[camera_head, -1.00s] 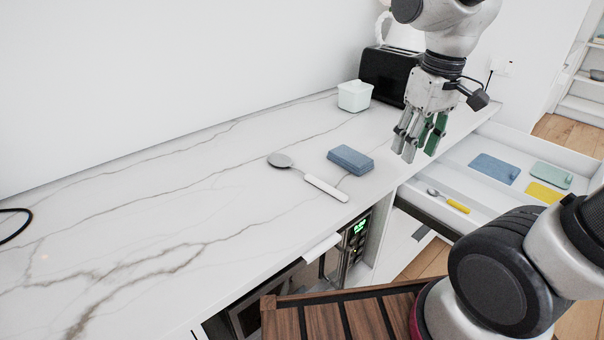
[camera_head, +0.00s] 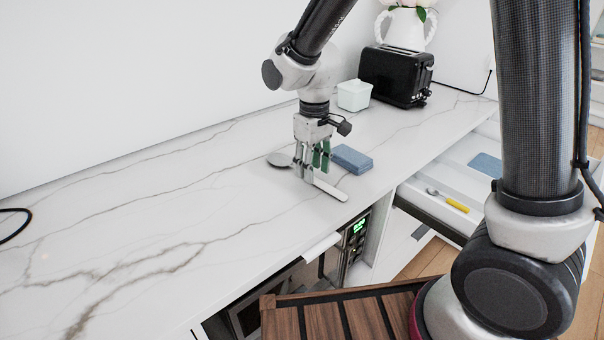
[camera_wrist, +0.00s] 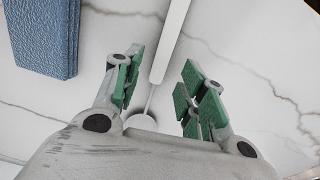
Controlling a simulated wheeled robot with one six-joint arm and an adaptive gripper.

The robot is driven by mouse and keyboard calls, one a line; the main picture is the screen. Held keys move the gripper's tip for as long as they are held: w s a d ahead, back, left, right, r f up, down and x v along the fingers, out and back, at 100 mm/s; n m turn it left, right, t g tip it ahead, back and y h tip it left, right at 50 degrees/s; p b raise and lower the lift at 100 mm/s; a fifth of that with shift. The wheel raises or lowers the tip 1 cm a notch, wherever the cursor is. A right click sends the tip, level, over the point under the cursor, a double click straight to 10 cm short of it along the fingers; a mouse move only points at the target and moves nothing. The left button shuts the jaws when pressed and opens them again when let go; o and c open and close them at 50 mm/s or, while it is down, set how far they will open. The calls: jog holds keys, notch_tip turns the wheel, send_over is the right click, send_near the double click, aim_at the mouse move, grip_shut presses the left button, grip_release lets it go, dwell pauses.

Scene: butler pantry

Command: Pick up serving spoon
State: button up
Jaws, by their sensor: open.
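The serving spoon (camera_head: 330,190) lies on the marble counter, with a grey round bowl at the left and a white handle pointing to the lower right. My gripper (camera_head: 311,177) is open and points down over the middle of the spoon, hiding part of its neck. In the wrist view the white handle (camera_wrist: 172,40) runs between my two green-padded fingers (camera_wrist: 157,95). The spoon's bowl is mostly hidden behind the gripper body there. The fingers are not closed on the spoon.
A blue block (camera_head: 352,159) lies close to the right of my gripper; it also shows in the wrist view (camera_wrist: 45,35). A white container (camera_head: 354,95) and a black toaster (camera_head: 396,76) stand behind. An open drawer (camera_head: 425,208) holds a yellow-handled spoon (camera_head: 448,200).

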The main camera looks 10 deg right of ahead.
notch_tip(320, 180, down, 2)
jog(key=shift+f, duration=0.1)
jog(key=shift+c, duration=0.2)
grip_shut()
